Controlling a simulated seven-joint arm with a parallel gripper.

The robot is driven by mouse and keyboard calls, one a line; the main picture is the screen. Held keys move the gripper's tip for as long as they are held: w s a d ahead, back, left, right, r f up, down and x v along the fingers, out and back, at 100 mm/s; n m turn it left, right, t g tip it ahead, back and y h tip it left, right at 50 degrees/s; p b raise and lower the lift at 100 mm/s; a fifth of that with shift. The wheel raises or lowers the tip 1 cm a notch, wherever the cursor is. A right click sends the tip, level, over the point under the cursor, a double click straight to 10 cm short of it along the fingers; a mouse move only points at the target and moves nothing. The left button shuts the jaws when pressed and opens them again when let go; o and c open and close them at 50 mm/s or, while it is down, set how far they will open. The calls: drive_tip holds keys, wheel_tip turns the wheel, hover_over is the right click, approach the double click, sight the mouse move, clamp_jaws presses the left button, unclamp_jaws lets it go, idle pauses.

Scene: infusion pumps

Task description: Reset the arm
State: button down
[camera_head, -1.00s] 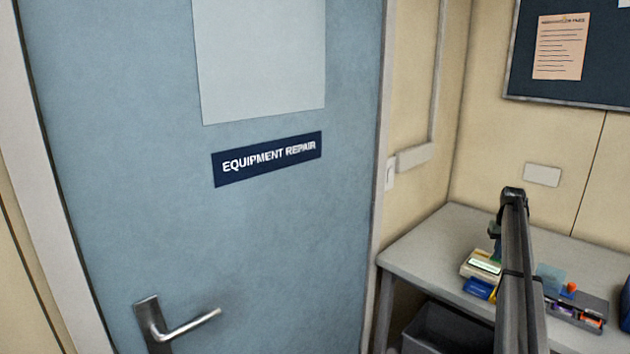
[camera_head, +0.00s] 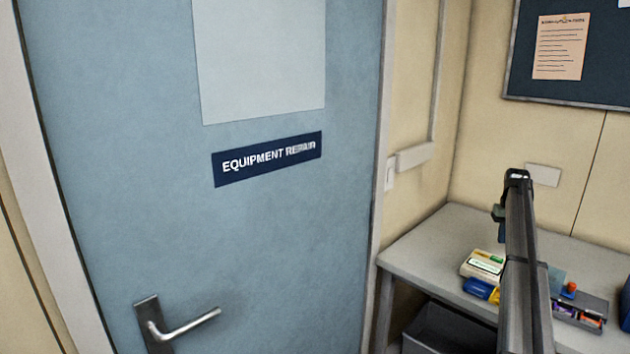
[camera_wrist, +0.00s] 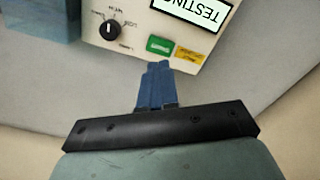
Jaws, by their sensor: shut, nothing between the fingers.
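My gripper (camera_wrist: 158,68) shows in the wrist view with its blue fingers together and nothing between them. Its tips appear just below a cream device (camera_wrist: 185,28) in the picture; I cannot tell the height gap. The device has a black knob, a green button, a yellow label and a sign reading "TESTING", upside down here. In the head view the same kind of cream device (camera_head: 482,265) sits on the grey bench, left of my arm. My arm stands up in front of the bench there, and the fingertips are not clearly visible.
The grey bench (camera_head: 420,255) stands in the corner. A blue item (camera_head: 478,289) lies by the device, and a grey tray (camera_head: 592,303) of small parts lies right of my arm. A grey bin (camera_head: 440,330) is under the bench. A blue door (camera_head: 270,240) fills the left.

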drive_tip(key=shift+r, duration=0.8)
